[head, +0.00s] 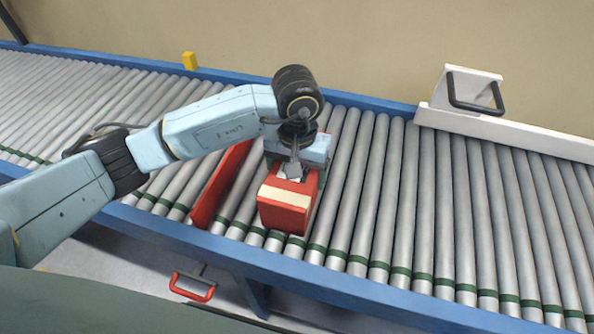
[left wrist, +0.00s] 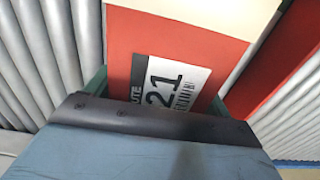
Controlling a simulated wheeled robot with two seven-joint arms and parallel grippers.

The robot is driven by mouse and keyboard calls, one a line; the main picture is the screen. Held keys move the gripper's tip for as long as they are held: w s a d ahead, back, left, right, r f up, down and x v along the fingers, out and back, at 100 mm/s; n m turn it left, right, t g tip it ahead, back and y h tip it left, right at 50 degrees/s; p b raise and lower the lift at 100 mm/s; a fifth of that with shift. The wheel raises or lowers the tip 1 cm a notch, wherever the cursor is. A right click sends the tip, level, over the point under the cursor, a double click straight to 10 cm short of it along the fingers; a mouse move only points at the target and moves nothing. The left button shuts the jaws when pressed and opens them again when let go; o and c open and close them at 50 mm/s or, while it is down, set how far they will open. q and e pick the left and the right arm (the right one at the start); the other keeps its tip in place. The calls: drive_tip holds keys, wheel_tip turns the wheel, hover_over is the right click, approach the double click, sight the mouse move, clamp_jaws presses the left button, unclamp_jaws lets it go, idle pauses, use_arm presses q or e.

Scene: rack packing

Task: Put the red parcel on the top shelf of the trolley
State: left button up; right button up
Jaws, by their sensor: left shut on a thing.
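The red parcel (head: 286,216) with a cream band is on the roller conveyor, below my left gripper. My left gripper (head: 292,172) is shut on the parcel from above. In the left wrist view the parcel (left wrist: 185,45) fills the middle, with a white label reading 21, partly hidden by the gripper body (left wrist: 155,115). Whether the parcel touches the rollers is hard to tell. The trolley is not recognisable in either view. My right gripper is not in view.
A red bar (head: 218,187) lies across the rollers just left of the parcel. A white frame with a black handle (head: 474,92) stands at the back right. A yellow block (head: 190,61) sits on the far blue rail. The rollers (head: 450,210) to the right are clear.

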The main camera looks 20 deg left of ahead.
use_arm(q)
drive_tip(key=o, duration=1.4)
drive_tip(key=shift+f, duration=0.1)
